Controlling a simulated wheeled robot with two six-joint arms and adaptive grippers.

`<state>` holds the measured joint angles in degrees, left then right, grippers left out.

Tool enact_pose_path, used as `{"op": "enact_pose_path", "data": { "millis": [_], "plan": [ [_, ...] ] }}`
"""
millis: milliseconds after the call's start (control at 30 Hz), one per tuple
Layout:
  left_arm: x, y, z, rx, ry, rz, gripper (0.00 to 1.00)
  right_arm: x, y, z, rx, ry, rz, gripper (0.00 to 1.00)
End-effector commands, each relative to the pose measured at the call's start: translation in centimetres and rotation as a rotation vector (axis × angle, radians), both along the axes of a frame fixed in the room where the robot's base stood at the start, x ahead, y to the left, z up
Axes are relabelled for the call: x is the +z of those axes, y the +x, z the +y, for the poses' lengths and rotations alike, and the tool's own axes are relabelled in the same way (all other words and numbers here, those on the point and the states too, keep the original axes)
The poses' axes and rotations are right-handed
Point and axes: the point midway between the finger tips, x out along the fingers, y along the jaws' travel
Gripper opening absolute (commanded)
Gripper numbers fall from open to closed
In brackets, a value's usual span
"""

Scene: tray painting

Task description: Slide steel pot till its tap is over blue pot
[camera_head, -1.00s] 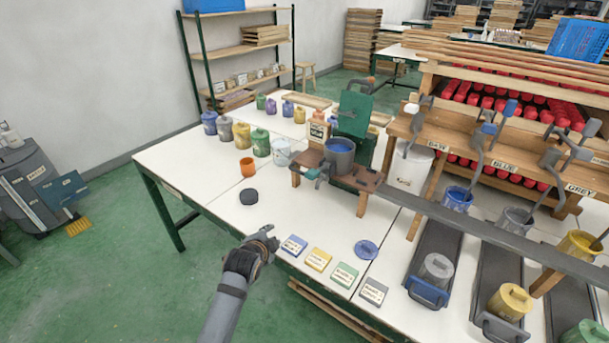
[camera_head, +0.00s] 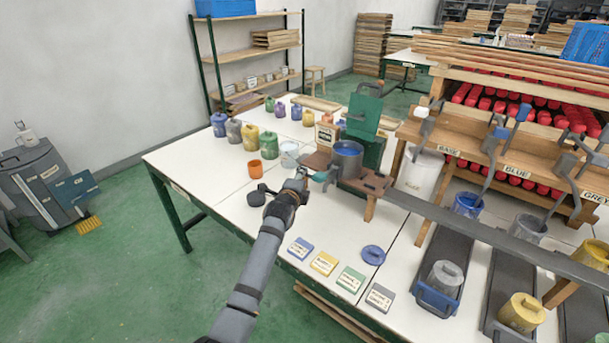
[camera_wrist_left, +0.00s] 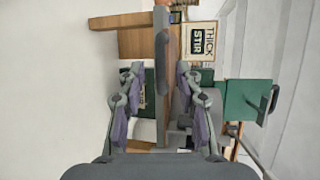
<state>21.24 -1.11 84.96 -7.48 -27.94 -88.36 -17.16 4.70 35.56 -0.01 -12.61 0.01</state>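The steel pot (camera_head: 348,160), with blue inside, stands on a wooden stand (camera_head: 374,182) at the left end of a long grey rail. Its tap (camera_head: 327,178) sticks out low at its front left. The blue pot (camera_head: 467,204) stands to the right, below the BLUE label, away from the tap. My left gripper (camera_head: 299,182) is just left of the steel pot's tap, at the stand. In the left wrist view the fingers (camera_wrist_left: 158,72) are open, with an upright grey bar showing between them; contact is not clear. My right gripper is not in view.
The grey rail (camera_head: 470,228) runs right from the stand, above the trays. A green machine (camera_head: 364,112) stands behind the pot. An orange cup (camera_head: 255,168) and a dark round thing (camera_head: 258,196) are left of my gripper. Colour cards (camera_head: 324,263) lie at the table's front.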

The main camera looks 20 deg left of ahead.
Motion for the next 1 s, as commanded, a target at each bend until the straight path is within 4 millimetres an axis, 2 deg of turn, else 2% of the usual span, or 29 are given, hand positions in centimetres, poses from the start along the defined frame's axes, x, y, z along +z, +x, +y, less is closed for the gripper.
{"op": "enact_pose_path", "data": {
  "millis": [100, 233, 567, 633, 833, 1000],
  "plan": [
    [-0.4, 1.9, 0.1, 0.000, -0.001, 0.000, 0.35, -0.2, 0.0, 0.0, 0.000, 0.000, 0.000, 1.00],
    [-0.7, 3.1, 0.2, 0.000, -0.001, 0.000, 0.35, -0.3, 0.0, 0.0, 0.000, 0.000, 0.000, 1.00],
    [-0.8, 3.6, 0.2, 0.000, -0.001, 0.001, 0.35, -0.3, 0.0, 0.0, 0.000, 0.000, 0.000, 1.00],
    [-0.8, 3.6, 0.2, 0.000, -0.001, 0.001, 0.29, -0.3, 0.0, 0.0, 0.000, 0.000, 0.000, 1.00],
    [-0.8, 3.6, 0.2, 0.000, -0.001, 0.001, 0.02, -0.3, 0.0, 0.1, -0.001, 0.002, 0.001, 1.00],
    [-0.8, 3.6, 0.2, 0.000, -0.001, 0.001, 0.00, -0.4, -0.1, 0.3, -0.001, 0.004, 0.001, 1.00]
  ]
}}
